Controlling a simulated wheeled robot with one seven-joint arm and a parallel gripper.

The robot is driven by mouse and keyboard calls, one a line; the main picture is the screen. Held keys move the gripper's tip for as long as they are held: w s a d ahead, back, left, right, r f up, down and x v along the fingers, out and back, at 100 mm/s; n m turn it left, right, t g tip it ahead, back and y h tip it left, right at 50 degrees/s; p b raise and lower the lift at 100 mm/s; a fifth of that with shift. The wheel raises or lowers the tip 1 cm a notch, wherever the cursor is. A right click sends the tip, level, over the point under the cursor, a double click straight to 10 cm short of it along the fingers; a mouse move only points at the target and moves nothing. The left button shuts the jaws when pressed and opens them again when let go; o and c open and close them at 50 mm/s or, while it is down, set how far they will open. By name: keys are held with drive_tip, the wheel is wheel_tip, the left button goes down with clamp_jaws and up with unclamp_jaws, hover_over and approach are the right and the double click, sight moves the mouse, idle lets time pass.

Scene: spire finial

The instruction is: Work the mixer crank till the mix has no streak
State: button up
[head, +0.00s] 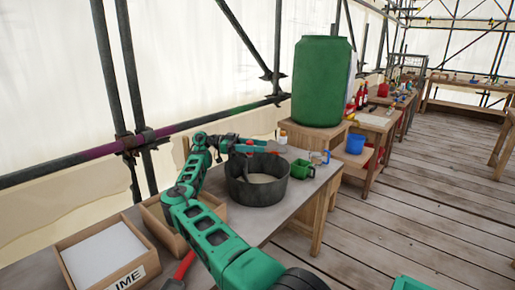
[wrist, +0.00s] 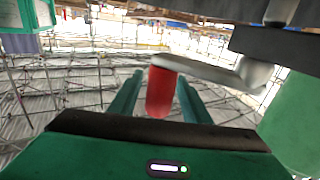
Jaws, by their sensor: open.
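The mixer tub (head: 240,187) is a round dark pot on the near bench, with a pale mix (head: 262,179) partly visible inside. Streaks cannot be made out at this size. In the wrist view, the crank's red grip (wrist: 160,92) stands between my gripper's fingers, joined to a grey crank arm (wrist: 210,71). My gripper (wrist: 160,78) is open around the grip, with a visible gap on the left; contact on the right cannot be told. In the head view, my gripper (head: 228,144) is at the tub's back left, small and partly lost among dark parts.
A wooden box labelled LIME (head: 128,276) sits at the bench's near left. A large green barrel (head: 321,80) stands behind. Scaffold poles run along the left; the plank floor (head: 420,200) is clear.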

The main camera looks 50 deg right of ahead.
drive_tip(key=w+a+r, duration=0.1)
drive_tip(key=a+r, duration=0.9)
drive_tip(key=a, duration=0.1)
drive_tip(key=shift+w+a+r, duration=0.2)
drive_tip(key=shift+a+r, duration=0.1)
drive_tip(key=shift+r, duration=0.1)
idle(0.4)
